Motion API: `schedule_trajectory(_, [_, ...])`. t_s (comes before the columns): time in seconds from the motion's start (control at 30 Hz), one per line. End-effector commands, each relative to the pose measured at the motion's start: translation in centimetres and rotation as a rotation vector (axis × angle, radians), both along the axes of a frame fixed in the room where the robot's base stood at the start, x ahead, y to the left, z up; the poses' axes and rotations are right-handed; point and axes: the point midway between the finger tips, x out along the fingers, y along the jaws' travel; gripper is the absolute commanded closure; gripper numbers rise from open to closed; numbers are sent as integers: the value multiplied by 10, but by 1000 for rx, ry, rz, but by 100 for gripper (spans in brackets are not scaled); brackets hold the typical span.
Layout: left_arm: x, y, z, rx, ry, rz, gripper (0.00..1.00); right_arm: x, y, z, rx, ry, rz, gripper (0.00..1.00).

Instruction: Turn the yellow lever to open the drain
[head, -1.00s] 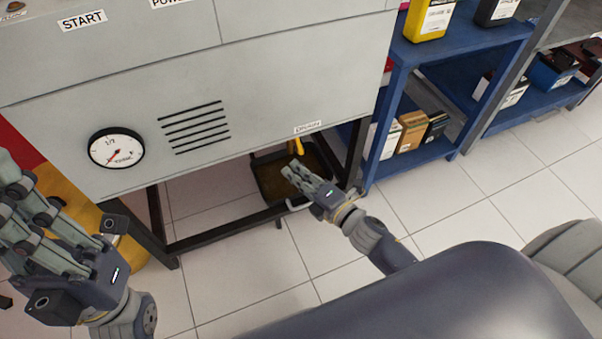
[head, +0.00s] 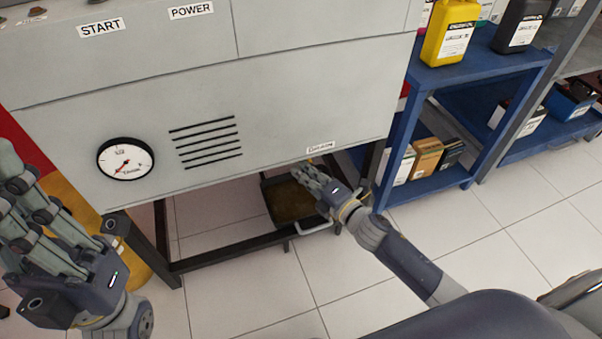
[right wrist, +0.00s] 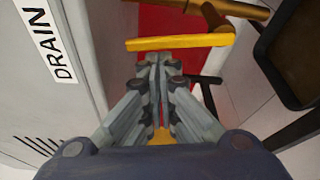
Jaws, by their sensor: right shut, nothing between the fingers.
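The yellow lever (right wrist: 180,42) lies crosswise in the right wrist view, joined at its right end to a brass-coloured pipe (right wrist: 235,10). My right gripper (right wrist: 158,65) is shut and empty, with its fingertips just short of the lever's middle in that view; I cannot tell whether they touch. In the head view my right gripper (head: 305,173) is under the panel's lower edge, by the drain label (head: 320,148), and the lever is mostly hidden there. The drain label (right wrist: 48,40) also shows in the right wrist view. My left gripper (head: 28,195) is at the left edge, away from the lever.
A dark tray (head: 290,205) with a light handle stands under the grey machine (head: 280,90), below the drain. The machine's dark frame bar (head: 225,247) runs low in front. A blue shelf (head: 440,182) with bottles and boxes stands to the right. The floor in front is clear.

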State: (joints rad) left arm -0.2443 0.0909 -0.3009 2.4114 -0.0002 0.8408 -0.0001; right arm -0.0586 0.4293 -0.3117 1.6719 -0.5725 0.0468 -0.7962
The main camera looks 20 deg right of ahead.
Motion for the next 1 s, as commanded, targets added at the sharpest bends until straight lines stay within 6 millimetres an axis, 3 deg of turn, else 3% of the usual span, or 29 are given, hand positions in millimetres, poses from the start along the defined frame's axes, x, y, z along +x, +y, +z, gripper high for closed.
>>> schedule_trajectory(0.2, [0, 1, 1, -7, -2, 2, 100, 0, -1, 0, 15, 1, -1, 100])
schedule_trajectory(0.5, [0, 1, -1, -7, 6, 2, 100, 0, -13, 6, 218, 8, -1, 100])
schedule_trajectory(1.0, [1, -1, -4, 5, 15, -1, 100, 2, -13, 7, 226, 7, 0, 100])
